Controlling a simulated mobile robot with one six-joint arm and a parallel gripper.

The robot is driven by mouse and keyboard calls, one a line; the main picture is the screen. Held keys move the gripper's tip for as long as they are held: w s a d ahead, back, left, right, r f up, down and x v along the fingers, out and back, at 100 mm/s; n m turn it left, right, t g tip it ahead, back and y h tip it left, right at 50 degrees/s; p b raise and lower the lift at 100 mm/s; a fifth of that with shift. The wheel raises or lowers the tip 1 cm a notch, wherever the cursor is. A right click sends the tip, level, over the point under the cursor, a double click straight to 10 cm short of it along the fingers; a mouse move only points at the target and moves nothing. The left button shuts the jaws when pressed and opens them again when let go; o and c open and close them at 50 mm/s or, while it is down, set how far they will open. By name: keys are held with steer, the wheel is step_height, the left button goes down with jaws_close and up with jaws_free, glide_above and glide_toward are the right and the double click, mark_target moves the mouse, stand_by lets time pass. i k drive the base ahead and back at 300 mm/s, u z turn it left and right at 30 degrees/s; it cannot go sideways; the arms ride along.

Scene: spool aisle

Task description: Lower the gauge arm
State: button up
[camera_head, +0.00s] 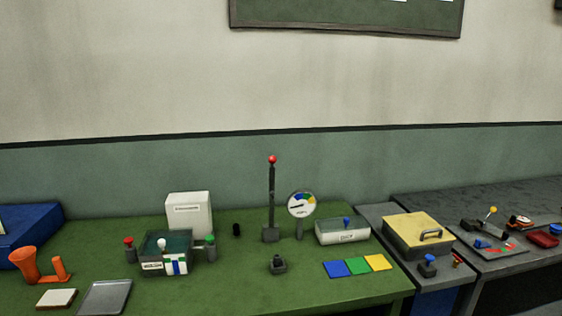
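A dark upright arm (271,195) with a red ball (272,160) at its top stands on a small dark base (270,235) near the middle of the green table. It looks vertical, and I take it for the gauge arm. A round white gauge dial (301,205) with blue and yellow marks and a dark needle stands on a short post just right of it. A small dark block (277,264) sits on the table in front of the arm, apart from it. My gripper is not in view.
The green table (225,282) is bare at front centre. A white labelled box (189,213) and a dark box with coloured knobs (165,254) stand left. A white blue-knobbed box (342,231) and coloured tiles (357,266) lie right. A yellow-lidded box (418,233) is farther right.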

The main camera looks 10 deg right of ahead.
mark_target(272, 159)
steer(key=u, duration=0.1)
steer(key=i, duration=0.95)
steer(key=u, duration=4.8)
steer(key=i, duration=0.1)
steer(key=z, duration=3.5)
